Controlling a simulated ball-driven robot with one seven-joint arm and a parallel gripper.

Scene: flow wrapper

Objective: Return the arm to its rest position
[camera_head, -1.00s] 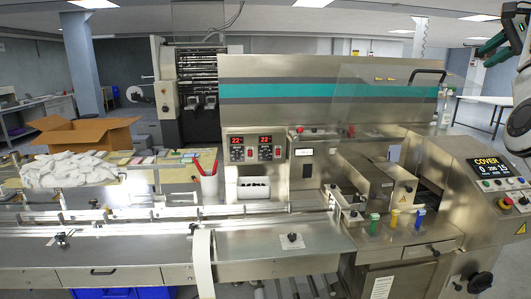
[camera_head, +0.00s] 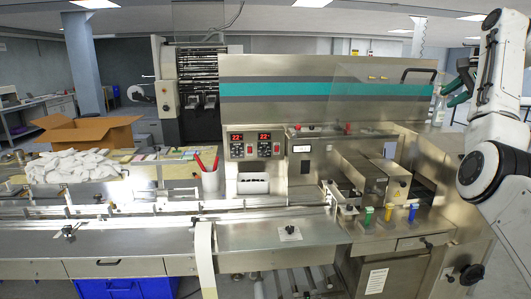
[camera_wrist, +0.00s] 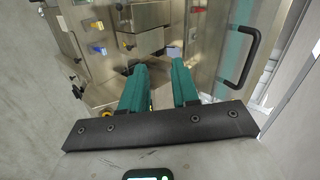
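My arm (camera_head: 492,130) stands folded at the right edge of the head view, in front of the machine's right end. My gripper (camera_head: 452,90) has teal fingers and points left, beside the upper right corner of the machine. In the wrist view the two fingers of my gripper (camera_wrist: 160,68) are apart with a clear gap between them. Nothing is between them. The control panel at the machine's right end is hidden behind my arm in the head view.
The steel flow wrapper (camera_head: 300,65) fills the middle. Its black handle (camera_head: 418,73) is near my gripper and also shows in the wrist view (camera_wrist: 246,57).

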